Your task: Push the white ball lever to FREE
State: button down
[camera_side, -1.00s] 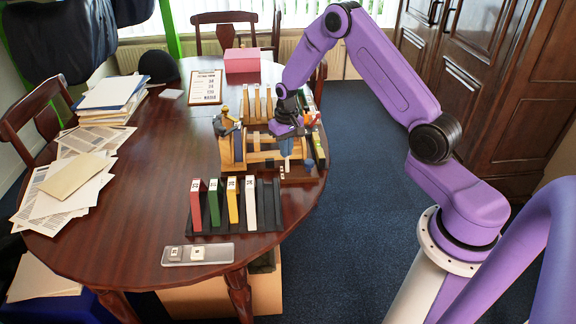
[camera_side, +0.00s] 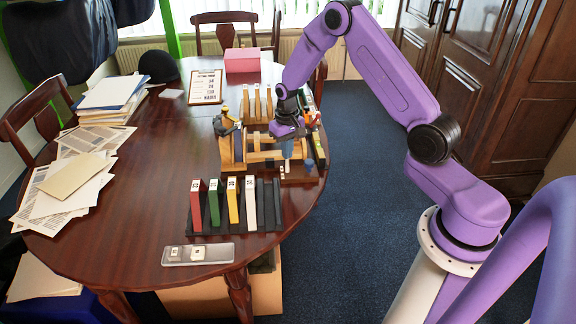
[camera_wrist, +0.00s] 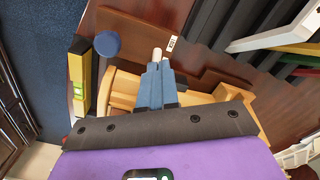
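A wooden saddle fixture (camera_side: 232,150) stands on the table's right side, and its wooden body (camera_wrist: 123,88) fills the middle of the wrist view. My gripper (camera_side: 287,150) points down over its near right end. In the wrist view its blue fingers (camera_wrist: 158,76) are side by side and look shut, with nothing seen clamped between them. A small pale rounded tip (camera_wrist: 157,54), perhaps the white ball lever, shows just past the fingertips; I cannot tell whether they touch. A small white label (camera_wrist: 171,44) lies beside it. The lever's setting cannot be read.
A blue round knob (camera_wrist: 107,43) and a yellow spirit level (camera_wrist: 78,78) are left of the fingers in the wrist view. A black rack with coloured upright blocks (camera_side: 232,203) stands in front of the fixture. A clear tray (camera_side: 198,253) lies nearer the edge.

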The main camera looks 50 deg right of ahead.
notch_tip(320, 180, up, 6)
jog(key=shift+d, duration=0.15)
dwell(0.6)
jog(key=shift+r, duration=0.1)
jog(key=s+a+r+n, duration=0.4)
jog(key=s+a+r, duration=0.1)
jog(key=s+a, duration=0.25)
jog(key=s+a+r+n, duration=0.4)
jog(key=s+a+r, duration=0.1)
jog(key=s+a, duration=0.25)
jog(key=s+r+n, duration=0.3)
jog(key=s+n, duration=0.4)
jog(key=s, duration=1.3)
jog(key=shift+s+a+n, duration=0.15)
jog(key=shift+n, duration=0.15)
